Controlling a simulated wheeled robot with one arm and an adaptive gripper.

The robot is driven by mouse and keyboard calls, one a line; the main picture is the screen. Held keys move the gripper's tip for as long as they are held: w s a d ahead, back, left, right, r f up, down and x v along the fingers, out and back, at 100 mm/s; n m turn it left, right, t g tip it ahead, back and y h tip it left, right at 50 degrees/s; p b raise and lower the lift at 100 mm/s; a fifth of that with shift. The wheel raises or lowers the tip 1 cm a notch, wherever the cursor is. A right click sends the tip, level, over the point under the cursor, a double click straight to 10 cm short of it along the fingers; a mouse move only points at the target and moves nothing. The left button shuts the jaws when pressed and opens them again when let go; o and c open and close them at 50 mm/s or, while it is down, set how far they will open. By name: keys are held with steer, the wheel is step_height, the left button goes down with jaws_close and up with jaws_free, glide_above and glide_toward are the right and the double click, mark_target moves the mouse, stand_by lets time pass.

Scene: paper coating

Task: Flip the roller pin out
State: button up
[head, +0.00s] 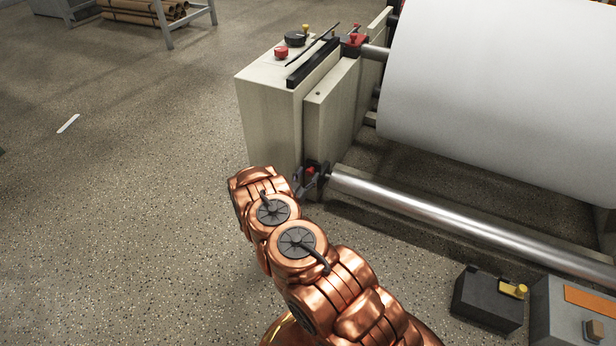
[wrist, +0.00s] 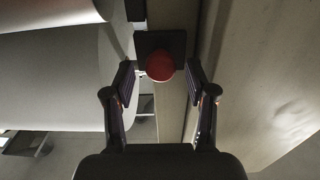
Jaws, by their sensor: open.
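In the wrist view a round red pin head (wrist: 160,66) sits on a dark block (wrist: 176,42). My gripper (wrist: 160,74) is open, with one finger on each side of the red head. A gap shows between each fingertip and the head, and I cannot tell how near they are in depth. In the head view a red part (head: 311,170) shows at the left end of the lower silver roller (head: 440,219). My gripper is dark and partly hidden there, beside that end. Another red part (head: 355,39) sits at the upper roller end.
The beige machine housing (head: 270,115) stands behind my gripper, with a red button (head: 281,52) on top. A large white paper roll (head: 490,90) is at the right. A dark box (head: 488,299) lies at lower right. The floor at left is mostly clear.

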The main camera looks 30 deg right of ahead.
steer(key=shift+w+d, duration=0.25)
steer(key=shift+d, duration=0.15)
jaws_close()
stand_by(0.5)
